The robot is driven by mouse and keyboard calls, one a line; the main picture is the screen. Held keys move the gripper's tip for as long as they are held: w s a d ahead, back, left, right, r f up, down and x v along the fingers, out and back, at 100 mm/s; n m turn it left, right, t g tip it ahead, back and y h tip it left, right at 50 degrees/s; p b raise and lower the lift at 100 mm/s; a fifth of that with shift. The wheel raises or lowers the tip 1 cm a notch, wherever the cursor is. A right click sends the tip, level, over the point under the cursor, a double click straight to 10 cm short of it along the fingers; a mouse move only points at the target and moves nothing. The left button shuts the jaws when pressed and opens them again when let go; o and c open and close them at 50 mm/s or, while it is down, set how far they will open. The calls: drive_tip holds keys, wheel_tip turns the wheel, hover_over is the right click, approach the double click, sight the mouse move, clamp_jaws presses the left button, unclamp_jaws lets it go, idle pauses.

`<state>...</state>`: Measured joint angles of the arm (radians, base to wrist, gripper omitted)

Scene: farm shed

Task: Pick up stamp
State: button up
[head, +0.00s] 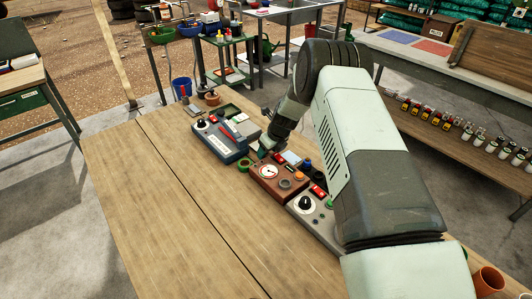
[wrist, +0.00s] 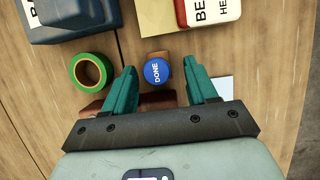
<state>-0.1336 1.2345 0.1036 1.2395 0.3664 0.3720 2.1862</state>
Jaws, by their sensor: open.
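The stamp (wrist: 156,72) shows in the wrist view as a round blue top marked DONE, with a wooden-brown part partly visible behind it. It stands on the wooden table (wrist: 50,140) between the two teal fingers of my gripper (wrist: 161,70). The fingers are open, one to each side of it, with gaps showing. I cannot tell how high the fingertips are above it. In the head view my gripper (head: 264,151) is low over the row of devices, and I cannot make out the stamp there.
A green tape roll (wrist: 76,72) lies left of the stamp. A blue device (head: 222,140) and a red-and-white lettered box (wrist: 216,11) stand beyond it. A red-brown gauge box (head: 278,181) and a grey box with a knob (head: 310,219) stand nearer. The table's left side is clear.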

drive_tip(key=shift+w+a+f, duration=0.15)
drive_tip(key=shift+w+f, duration=0.05)
drive_tip(key=shift+f, duration=0.4)
clamp_jaws()
drive_tip(key=shift+r, duration=0.1)
wheel_tip(320, 180, up, 10)
drive_tip(key=shift+f, duration=0.1)
